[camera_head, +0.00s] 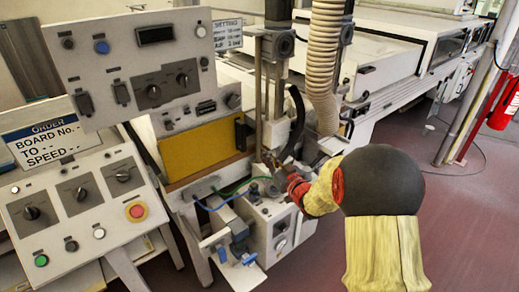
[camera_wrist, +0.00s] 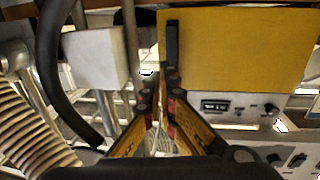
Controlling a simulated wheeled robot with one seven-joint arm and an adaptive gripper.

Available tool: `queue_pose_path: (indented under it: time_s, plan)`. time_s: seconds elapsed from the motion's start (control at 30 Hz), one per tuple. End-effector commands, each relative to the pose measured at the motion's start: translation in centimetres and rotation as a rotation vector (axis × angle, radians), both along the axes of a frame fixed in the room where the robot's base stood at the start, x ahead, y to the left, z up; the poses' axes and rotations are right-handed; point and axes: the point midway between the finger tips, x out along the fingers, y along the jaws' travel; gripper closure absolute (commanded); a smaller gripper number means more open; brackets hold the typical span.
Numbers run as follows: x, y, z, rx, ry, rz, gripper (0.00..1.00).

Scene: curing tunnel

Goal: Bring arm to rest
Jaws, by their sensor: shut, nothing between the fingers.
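My arm, with yellow, red and black parts, reaches in from the lower right of the head view toward the machine. My gripper (camera_head: 272,162) is at its far end, small and partly hard to make out, in front of the machine's uprights and right of the yellow panel (camera_head: 206,148). In the wrist view my gripper (camera_wrist: 160,88) has its fingertips close together, shut and empty. The yellow panel (camera_wrist: 245,50) with a black handle (camera_wrist: 172,45) lies just beyond the fingers. I cannot tell whether the tips touch anything.
A white block (camera_wrist: 95,58), a black curved hose (camera_wrist: 50,75) and a ribbed hose (camera_head: 324,60) are close to the gripper. Control panels (camera_head: 75,190) stand at left. A white machine box (camera_head: 272,225) sits below the gripper. Open red floor (camera_head: 465,215) lies at right.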

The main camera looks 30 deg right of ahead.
Motion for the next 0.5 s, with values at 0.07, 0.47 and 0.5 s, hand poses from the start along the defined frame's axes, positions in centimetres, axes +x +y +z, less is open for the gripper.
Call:
queue_pose_path:
  time_s: [0.07, 0.47, 0.5]
  plan:
    - [-1.4, -0.4, 0.1, 0.002, 0.002, -0.003, 1.0]
    - [-3.5, -0.7, -0.1, -0.002, 0.0, 0.0, 1.0]
    - [-3.5, -0.8, -0.2, -0.008, 0.003, -0.001, 1.0]
